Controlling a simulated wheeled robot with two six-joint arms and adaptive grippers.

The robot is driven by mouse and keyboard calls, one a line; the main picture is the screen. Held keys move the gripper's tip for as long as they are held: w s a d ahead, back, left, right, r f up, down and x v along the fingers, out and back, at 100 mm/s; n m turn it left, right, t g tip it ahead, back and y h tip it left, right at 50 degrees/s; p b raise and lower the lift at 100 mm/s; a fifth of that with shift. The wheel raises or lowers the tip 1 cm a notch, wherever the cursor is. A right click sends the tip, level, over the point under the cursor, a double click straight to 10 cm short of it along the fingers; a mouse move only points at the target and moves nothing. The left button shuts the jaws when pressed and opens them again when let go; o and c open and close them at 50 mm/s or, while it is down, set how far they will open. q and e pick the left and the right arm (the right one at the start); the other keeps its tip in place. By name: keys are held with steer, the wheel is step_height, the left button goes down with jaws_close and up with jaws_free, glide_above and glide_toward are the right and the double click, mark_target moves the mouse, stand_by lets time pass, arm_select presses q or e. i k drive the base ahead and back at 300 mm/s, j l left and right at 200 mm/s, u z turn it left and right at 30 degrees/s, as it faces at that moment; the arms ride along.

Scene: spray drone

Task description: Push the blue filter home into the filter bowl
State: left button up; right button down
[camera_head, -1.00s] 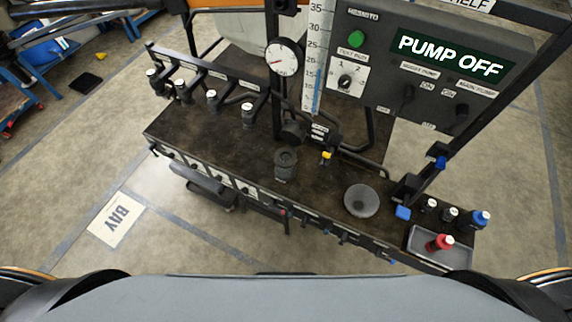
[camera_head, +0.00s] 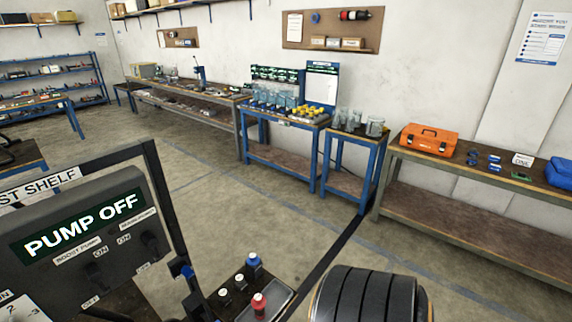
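The filter bowl is not in view now. A small dark piece with a blue top and white tip (camera_head: 254,264) stands at the near bench's far right corner; I cannot tell whether it is the blue filter. A red piece with a white tip (camera_head: 259,306) is in a grey tray (camera_head: 279,300) beside it. Two dark pieces with white tops (camera_head: 240,282) stand to the left. Neither of my grippers is in view. A black ribbed part at the bottom right looks like part of my arm.
The pump panel (camera_head: 85,240) reads PUMP OFF and stands at the left in a black frame (camera_head: 168,200). Open floor (camera_head: 290,215) lies beyond. A blue table (camera_head: 285,155) with bottles and a bench with an orange toolbox (camera_head: 429,140) line the wall.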

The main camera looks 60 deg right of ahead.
mark_target(253, 259)
steer(key=j+z, duration=0.15)
steer(key=z, duration=1.7)
